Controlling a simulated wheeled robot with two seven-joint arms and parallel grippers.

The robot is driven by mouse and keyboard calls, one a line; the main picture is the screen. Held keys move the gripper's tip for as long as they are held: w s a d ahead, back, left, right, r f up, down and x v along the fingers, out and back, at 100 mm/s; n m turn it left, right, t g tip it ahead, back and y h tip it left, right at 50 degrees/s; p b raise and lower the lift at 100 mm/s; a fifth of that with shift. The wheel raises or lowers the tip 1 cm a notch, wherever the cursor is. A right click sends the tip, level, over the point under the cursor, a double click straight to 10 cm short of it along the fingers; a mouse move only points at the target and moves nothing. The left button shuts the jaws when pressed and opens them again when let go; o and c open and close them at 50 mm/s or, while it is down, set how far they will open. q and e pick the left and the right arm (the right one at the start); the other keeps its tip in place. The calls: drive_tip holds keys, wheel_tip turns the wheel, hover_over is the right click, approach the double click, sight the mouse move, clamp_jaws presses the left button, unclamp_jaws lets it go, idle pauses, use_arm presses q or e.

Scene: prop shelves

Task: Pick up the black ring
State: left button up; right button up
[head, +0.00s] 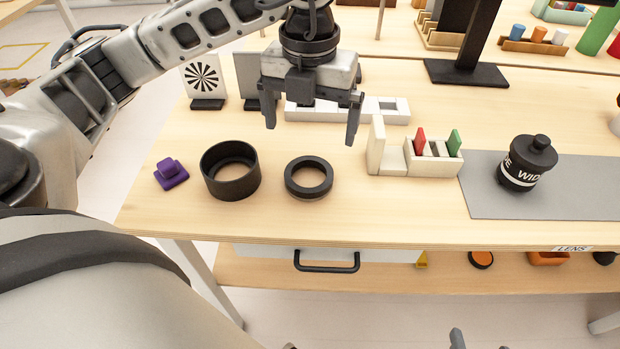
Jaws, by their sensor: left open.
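A low, flat black ring (291,182) lies on the wooden table near its front edge, with bare wood showing through its hole. A taller, wider black tube-like ring (232,188) stands just left of it. My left gripper (311,122) is open and empty, fingers pointing down. In the head view its fingertips appear above and behind the low ring, apart from it. Small grey tips at the bottom edge may be part of my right gripper (458,340); the rest is out of frame.
A purple block (171,174) sits left of the tall ring. A white slotted holder (392,160) with red and green cards stands right. A black lens-like jar (527,163) stands on a grey mat (490,200). A white tray (385,118) lies behind the gripper.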

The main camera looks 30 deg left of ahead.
sight(310, 179)
use_arm(q)
wheel_tip(310, 179, down, 9)
drive_tip(key=shift+s+d+f, duration=0.1)
drive_tip(key=shift+f, duration=0.1)
idle(0.3)
drive_tip(key=c, duration=1.1)
